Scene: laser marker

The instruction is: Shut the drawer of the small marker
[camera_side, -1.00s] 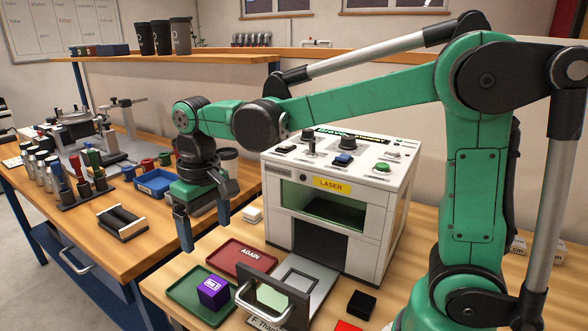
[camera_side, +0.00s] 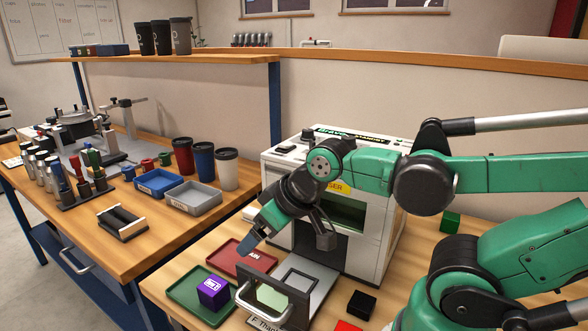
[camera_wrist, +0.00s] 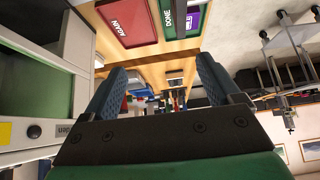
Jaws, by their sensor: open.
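The small marker (camera_side: 362,250) is a white box with a yellow LASER label and controls on top. Its drawer (camera_side: 322,282) is out at the front, a grey plate with a square frame on it. The drawer's front panel stands upright with a curved handle (camera_side: 243,300) on its near side. My gripper (camera_side: 288,241) is open and empty, above the drawer and the red tray, close to the marker's front. In the wrist view my gripper (camera_wrist: 162,72) shows both fingers apart with nothing between them. The drawer is not clearly visible there; the marker fills the left side.
A red AGAIN tray (camera_side: 230,262) and a green tray (camera_side: 183,290) holding a purple cube (camera_side: 212,292) lie left of the drawer. A black block (camera_side: 361,305) and a red piece (camera_side: 347,326) lie to its right. A second bench (camera_side: 75,235) stands at left.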

